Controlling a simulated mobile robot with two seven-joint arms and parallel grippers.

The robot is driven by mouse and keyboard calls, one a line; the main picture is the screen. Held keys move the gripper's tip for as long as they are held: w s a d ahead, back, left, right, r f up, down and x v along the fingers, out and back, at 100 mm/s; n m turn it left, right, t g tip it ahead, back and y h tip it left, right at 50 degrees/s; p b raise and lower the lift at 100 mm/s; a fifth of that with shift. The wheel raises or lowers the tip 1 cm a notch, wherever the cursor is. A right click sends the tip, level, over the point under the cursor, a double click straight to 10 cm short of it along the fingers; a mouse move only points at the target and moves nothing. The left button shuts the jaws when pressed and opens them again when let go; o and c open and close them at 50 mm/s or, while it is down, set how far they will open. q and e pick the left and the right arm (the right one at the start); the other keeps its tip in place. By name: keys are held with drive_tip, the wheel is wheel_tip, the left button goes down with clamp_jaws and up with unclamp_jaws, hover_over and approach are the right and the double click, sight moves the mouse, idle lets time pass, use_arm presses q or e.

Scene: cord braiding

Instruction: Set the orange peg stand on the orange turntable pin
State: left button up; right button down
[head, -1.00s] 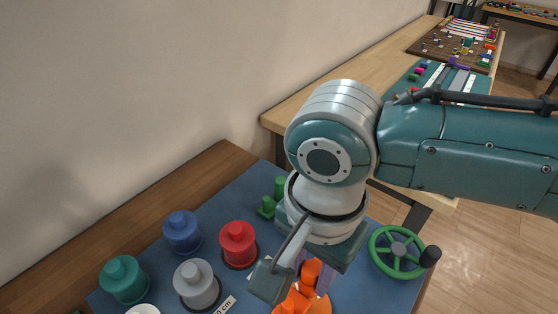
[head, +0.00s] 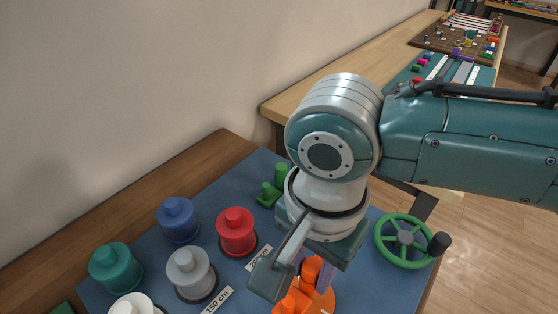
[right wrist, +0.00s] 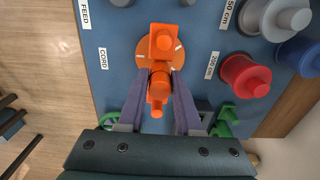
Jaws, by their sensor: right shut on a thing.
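The orange peg stand (head: 311,270) is held between the purple fingers of my right gripper (head: 313,276). In the right wrist view my right gripper (right wrist: 164,98) is shut on the stand's upright post (right wrist: 157,87), and the stand's foot (right wrist: 164,40) reaches out over the turntable. The round orange turntable (head: 327,300) shows partly beneath the stand; its disc (right wrist: 143,54) also shows in the right wrist view. The turntable pin is hidden, and I cannot tell whether the stand touches it. My left gripper is not in view.
Red (head: 236,231), grey (head: 190,273), blue (head: 177,219) and teal (head: 115,267) spools stand left on the blue mat (head: 225,197). A green peg stand (head: 280,174) is behind my gripper. A green handwheel (head: 403,241) stands to the right.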

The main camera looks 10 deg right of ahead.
drive_tip(key=shift+f, duration=0.1)
idle(0.5)
drive_tip(key=shift+f+b, duration=0.6)
drive_tip(key=shift+f, duration=0.5)
drive_tip(key=shift+f, duration=0.2)
drive_tip(key=shift+f+b, duration=0.5)
drive_tip(key=shift+f, duration=0.15)
drive_tip(key=c, duration=0.6)
unclamp_jaws()
drive_tip(key=shift+c, duration=0.2)
drive_tip(key=shift+o, duration=0.7)
drive_tip(key=shift+r, duration=0.15)
